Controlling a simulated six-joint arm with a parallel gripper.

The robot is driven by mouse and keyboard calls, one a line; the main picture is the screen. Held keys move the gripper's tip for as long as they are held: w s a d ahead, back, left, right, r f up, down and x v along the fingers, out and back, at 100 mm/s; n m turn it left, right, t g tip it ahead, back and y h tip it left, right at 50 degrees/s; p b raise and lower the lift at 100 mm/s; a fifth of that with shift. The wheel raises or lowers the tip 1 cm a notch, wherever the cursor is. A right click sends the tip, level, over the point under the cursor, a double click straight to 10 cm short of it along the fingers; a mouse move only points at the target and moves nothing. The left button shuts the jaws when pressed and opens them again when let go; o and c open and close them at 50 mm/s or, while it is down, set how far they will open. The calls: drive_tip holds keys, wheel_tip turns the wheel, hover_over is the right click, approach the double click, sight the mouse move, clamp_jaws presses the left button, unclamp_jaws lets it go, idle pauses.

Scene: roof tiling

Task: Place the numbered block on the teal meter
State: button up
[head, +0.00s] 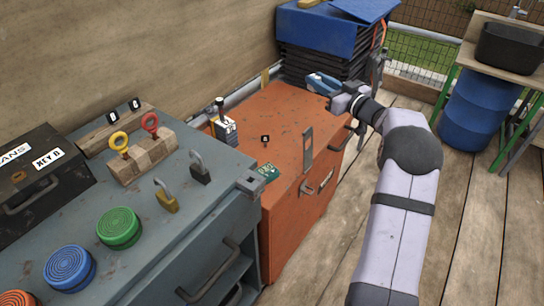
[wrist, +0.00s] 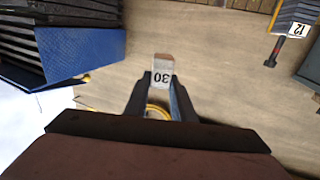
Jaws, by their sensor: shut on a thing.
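My gripper (head: 314,80) is above the far end of the orange chest, beside the blue-topped stack. In the wrist view my gripper (wrist: 160,80) is shut on a small block (wrist: 161,73) with a white face reading 30, upside down in that view. The block is not clear in the head view. A small green-teal piece with light markings (head: 268,172) lies on the near edge of the orange chest; I cannot tell if it is the teal meter. A grey box labelled 12 (head: 226,130), with a black lever, stands on the chest's left side.
The orange chest top (head: 280,115) is mostly clear, with a small black tag (head: 265,139). A grey cabinet (head: 190,215) holds padlocks and coloured discs. Black crates with a blue lid (head: 335,28) stand behind the chest. A wooden wall (head: 130,50) runs along the left.

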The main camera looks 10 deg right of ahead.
wheel_tip(320, 180, up, 3)
drive_tip(key=a+p, duration=0.2)
drive_tip(key=n+g+y+p, duration=0.3)
drive_tip(key=n+g+y, duration=0.1)
drive_tip(key=y, duration=0.1)
hover_over(273, 173)
wheel_tip(273, 173, down, 6)
drive_tip(key=shift+w+f+b, duration=0.1)
drive_tip(key=shift+f+b, duration=1.15)
drive_tip(key=shift+f, duration=3.85)
drive_tip(key=shift+f, duration=0.1)
drive_tip(key=o, duration=1)
